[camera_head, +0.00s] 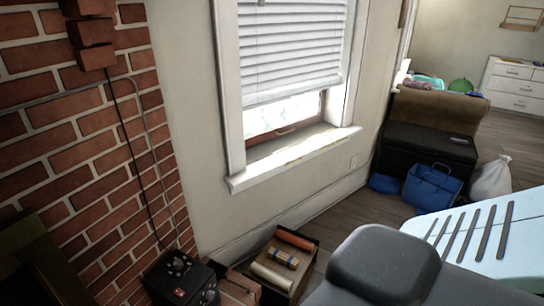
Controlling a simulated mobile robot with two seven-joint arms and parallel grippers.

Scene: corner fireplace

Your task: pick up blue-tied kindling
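A small tan bundle with blue bands, which looks like the blue-tied kindling (283,258), lies in an open dark box (314,256) on the floor at the bottom middle of the head view. An orange-red roll (296,239) lies behind it and a cream roll (271,276) lies in front of it in the same box. The near part of the box is partly cut off by the bottom of the view. Neither my left nor my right gripper can be made out in this view.
A black device with knobs (180,279) stands left of the box, by the brick wall (75,150). A window sill (290,158) juts out above. A blue bag (431,187), a black chest (425,146) and a white sack (492,178) stand at right. Some wooden floor is clear.

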